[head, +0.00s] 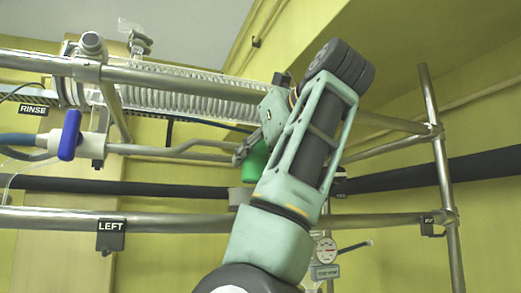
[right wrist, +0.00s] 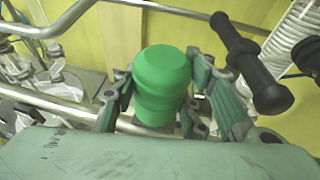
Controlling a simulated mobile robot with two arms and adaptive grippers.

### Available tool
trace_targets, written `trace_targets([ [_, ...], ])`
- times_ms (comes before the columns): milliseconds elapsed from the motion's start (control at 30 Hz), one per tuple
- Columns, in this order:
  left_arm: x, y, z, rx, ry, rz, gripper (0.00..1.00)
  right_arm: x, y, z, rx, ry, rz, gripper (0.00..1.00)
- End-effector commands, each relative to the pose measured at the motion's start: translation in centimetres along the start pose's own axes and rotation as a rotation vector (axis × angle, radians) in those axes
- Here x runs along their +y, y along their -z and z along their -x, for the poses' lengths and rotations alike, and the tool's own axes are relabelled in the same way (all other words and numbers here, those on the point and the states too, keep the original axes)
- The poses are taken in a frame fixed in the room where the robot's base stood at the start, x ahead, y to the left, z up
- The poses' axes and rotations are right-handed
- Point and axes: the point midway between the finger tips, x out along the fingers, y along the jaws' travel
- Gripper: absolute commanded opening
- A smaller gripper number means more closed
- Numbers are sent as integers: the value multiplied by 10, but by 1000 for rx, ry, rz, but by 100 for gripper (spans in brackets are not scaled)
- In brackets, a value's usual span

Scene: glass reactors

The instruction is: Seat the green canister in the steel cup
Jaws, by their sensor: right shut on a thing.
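The green canister (head: 256,163) is between the fingers of my right gripper (head: 246,151), partly hidden by the gripper and arm in the head view. In the right wrist view, the canister (right wrist: 162,72) stands between the two green fingers, which close on its sides. A short grey cylindrical piece (head: 239,196) shows just below the canister in the head view, partly behind my arm. It looks like the steel cup, but I cannot tell how far it is from the canister in depth. My left gripper is not in view.
Steel rails cross the scene, including a lower rail (head: 180,221) with a LEFT tag (head: 111,225). A glass coil tube (head: 190,89) runs above. A blue-handled valve (head: 70,135) is at left. A dark handle (right wrist: 250,62) is beside the gripper in the wrist view.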

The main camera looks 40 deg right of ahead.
Motion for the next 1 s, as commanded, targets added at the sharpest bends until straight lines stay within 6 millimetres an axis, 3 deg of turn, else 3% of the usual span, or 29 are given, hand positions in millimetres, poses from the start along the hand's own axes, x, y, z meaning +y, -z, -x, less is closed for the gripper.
trace_targets([
  [133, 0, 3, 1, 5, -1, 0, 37, -3, -4, -13, 1, 0, 1, 13],
  [600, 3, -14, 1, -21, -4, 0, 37, -9, -14, -51, 1, 0, 1, 13],
  [1000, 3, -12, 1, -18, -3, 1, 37, -10, -17, -60, -1, -1, 0, 13],
])
